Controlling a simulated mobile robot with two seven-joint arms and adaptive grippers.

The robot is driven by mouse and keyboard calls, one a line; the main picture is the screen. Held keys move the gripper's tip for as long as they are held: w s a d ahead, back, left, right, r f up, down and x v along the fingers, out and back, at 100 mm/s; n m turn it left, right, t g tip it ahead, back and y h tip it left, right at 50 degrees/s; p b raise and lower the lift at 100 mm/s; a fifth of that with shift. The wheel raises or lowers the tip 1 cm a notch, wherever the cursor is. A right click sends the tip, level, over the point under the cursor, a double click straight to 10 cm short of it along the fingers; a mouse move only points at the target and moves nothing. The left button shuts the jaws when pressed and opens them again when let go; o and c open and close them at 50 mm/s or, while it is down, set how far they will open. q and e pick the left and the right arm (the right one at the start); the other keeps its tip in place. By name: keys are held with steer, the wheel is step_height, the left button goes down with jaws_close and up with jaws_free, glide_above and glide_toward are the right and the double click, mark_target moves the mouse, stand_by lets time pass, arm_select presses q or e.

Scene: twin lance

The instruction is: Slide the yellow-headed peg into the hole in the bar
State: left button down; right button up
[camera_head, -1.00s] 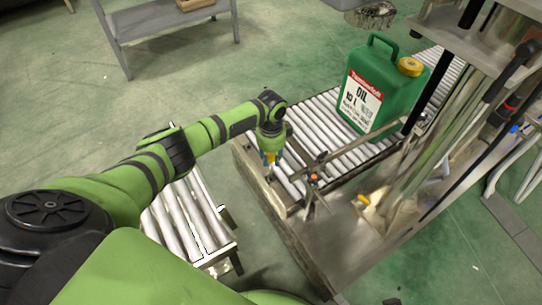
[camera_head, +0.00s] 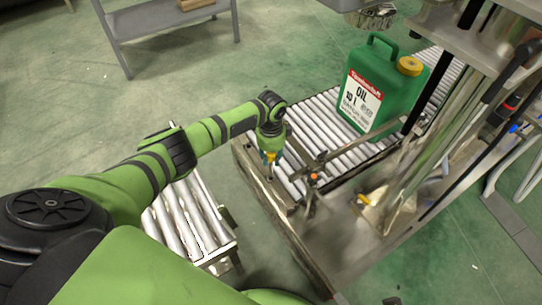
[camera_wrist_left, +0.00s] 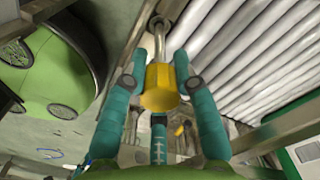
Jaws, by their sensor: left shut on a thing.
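My left gripper (camera_head: 270,156) hangs from the upper left, low over the left end of the roller conveyor. In the left wrist view its teal fingers (camera_wrist_left: 162,75) are shut around the yellow head (camera_wrist_left: 160,90) of the peg. The peg's grey metal shank (camera_wrist_left: 158,38) points away from the fingers, towards a rounded metal part at the top. In the head view only a little of the yellow head (camera_head: 270,157) shows below the gripper. I cannot make out the hole in the bar, or whether the shank tip is in it. My right gripper is out of view.
A green oil canister (camera_head: 378,90) stands on the roller conveyor (camera_head: 322,120). A metal bar with an orange knob (camera_head: 314,177) and a small yellow part (camera_head: 363,199) lie to the right of the gripper. A steel frame fills the right side.

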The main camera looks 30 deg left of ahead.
arm_select(q)
steer(key=shift+f+b, duration=0.9)
steer(key=shift+f, duration=0.5)
steer(key=c, duration=0.9)
jaws_free()
steer(key=shift+s, duration=0.1)
steer(key=shift+r, duration=0.1)
step_height(320, 180, up, 12)
steer(key=shift+r, duration=0.1)
